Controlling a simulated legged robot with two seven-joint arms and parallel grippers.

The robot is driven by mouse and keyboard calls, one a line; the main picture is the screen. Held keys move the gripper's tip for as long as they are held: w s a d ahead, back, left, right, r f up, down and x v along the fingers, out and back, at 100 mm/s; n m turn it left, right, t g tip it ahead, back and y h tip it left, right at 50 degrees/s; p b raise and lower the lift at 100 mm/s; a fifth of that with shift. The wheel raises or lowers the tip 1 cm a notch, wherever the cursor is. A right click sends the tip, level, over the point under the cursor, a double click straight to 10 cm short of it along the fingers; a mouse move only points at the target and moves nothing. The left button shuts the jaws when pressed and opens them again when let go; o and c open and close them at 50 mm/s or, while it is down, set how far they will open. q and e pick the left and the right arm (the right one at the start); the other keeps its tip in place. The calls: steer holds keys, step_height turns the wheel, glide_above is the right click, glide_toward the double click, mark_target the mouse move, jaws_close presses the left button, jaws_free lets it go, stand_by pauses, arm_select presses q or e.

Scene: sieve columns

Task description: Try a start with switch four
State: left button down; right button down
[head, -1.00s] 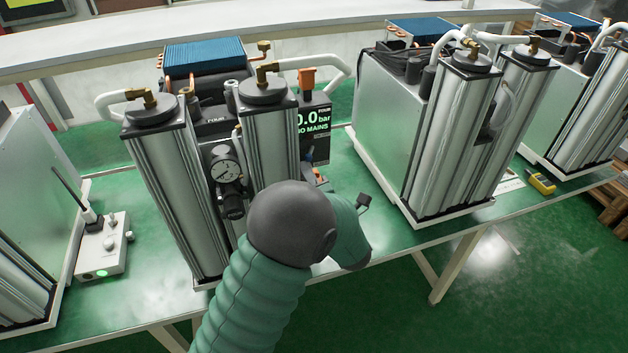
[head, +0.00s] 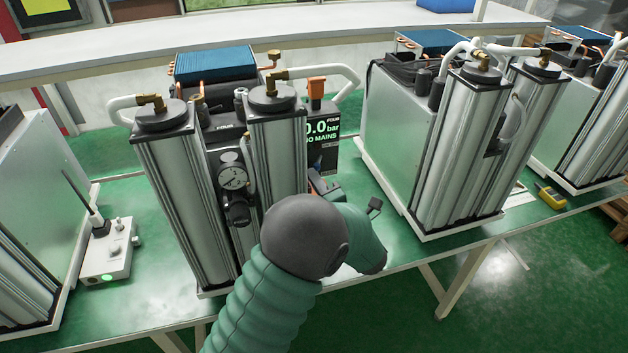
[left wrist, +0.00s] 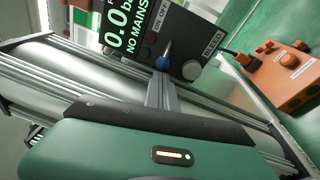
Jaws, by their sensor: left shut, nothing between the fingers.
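The left wrist view shows that panel (left wrist: 125,20) tilted, with a switch lever (left wrist: 164,58) with a blue tip below the ON OFF marking and a dark knob (left wrist: 191,69) beside BLEED. My left gripper (head: 322,186) is shut and empty in front of the panel. In the left wrist view its fingertips (left wrist: 160,78) are just below the lever; I cannot tell whether they touch.
An orange box (left wrist: 280,75) with knobs and labels lies on the bench beside the unit. A white box with an antenna (head: 107,250) and a green light stands at left. More column units (head: 460,150) stand at right. A yellow device (head: 550,196) lies near the bench edge.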

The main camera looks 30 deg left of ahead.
arm_select(q)
steer(key=w+d+n+g+y+b, duration=0.1)
steer(key=w+d+n+g+b, duration=0.1)
steer(key=b, duration=0.6)
steer(key=w+d+g, duration=0.1)
steer(key=w+d, duration=0.1)
steer(key=shift+w+d+b, duration=0.3)
steer(key=shift+w, duration=0.1)
steer(key=shift+d, duration=0.1)
stand_by(0.3)
stand_by(0.8)
